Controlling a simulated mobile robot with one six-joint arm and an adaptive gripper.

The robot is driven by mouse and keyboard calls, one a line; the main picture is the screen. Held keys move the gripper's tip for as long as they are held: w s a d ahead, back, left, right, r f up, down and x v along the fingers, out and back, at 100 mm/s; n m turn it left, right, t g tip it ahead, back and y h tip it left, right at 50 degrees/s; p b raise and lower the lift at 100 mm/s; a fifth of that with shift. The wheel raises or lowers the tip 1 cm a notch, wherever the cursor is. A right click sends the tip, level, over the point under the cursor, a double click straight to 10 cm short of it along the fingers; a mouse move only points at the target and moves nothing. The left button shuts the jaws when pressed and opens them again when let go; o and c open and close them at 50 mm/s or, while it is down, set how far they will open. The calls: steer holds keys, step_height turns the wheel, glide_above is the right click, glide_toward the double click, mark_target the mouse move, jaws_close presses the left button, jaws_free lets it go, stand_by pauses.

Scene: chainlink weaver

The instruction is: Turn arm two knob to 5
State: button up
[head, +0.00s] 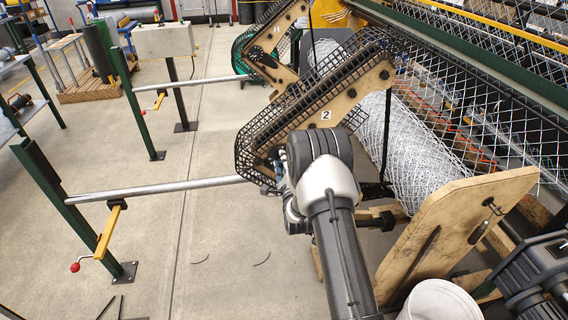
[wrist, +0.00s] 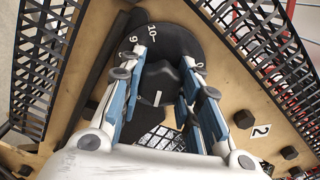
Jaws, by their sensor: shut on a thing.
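In the wrist view, the black knob (wrist: 160,76) sits on a round black dial (wrist: 165,38) with white numbers. The 9, 10 and 0 show near the dial's far edge; other numbers are hidden by my fingers or out of sight. A short white mark shows on the knob's near part. My gripper (wrist: 164,85) has its blue-padded fingers on either side of the knob and is shut on it. In the head view, arm two (head: 300,124), a plywood arm marked 2, stands in the middle; my arm hides the knob and most of my gripper there.
In the head view, a roll of chain-link mesh (head: 405,150) lies to the right. A metal bar (head: 155,190) on green posts extends left. A white bucket (head: 440,300) stands near the bottom. Floor at left is mostly clear.

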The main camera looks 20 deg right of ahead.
steer(key=shift+m, duration=2)
steer(key=o, duration=1.1)
steer(key=shift+s, duration=0.1)
steer(key=v, duration=1.2)
steer(key=shift+r, duration=0.1)
